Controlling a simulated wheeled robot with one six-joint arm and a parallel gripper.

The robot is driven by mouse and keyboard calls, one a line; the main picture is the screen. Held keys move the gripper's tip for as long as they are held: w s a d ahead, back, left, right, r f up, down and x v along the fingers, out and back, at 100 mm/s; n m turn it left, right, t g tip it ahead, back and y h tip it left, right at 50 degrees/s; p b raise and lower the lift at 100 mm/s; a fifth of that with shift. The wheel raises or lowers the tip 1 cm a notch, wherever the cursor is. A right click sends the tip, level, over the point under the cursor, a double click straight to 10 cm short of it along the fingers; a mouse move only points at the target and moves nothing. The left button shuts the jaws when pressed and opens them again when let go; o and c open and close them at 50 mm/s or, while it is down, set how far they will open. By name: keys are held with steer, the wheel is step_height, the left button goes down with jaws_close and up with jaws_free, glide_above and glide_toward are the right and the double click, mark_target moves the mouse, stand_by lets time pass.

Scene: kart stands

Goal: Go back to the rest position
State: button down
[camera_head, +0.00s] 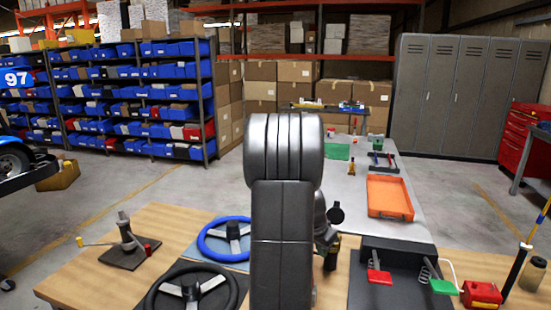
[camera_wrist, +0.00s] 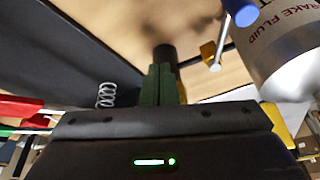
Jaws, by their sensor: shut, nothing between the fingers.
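My gripper (camera_wrist: 161,72) shows in the wrist view as dark green fingers, closed together with nothing between them. In the head view my arm's upright grey links fill the middle and hide much of the bench behind them; I cannot make out the fingertips there. In the wrist view a metal brake fluid can (camera_wrist: 285,60) is close on the right of the fingers, apart from them. A dark round thing (camera_wrist: 165,53) shows just past the fingertips; whether they touch it I cannot tell.
A blue steering wheel (camera_head: 212,240) and a black one (camera_head: 170,300) lie left of my arm on the wooden bench (camera_head: 90,285). Right are spring clamps with red (camera_head: 379,276) and green (camera_head: 443,287) parts, and a red box (camera_head: 481,294). An orange tray (camera_head: 389,197) lies farther back.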

steer(key=shift+d+n+p, duration=0.3)
steer(key=shift+n+p, duration=0.05)
steer(key=shift+n, duration=0.05)
steer(key=shift+f, duration=0.1)
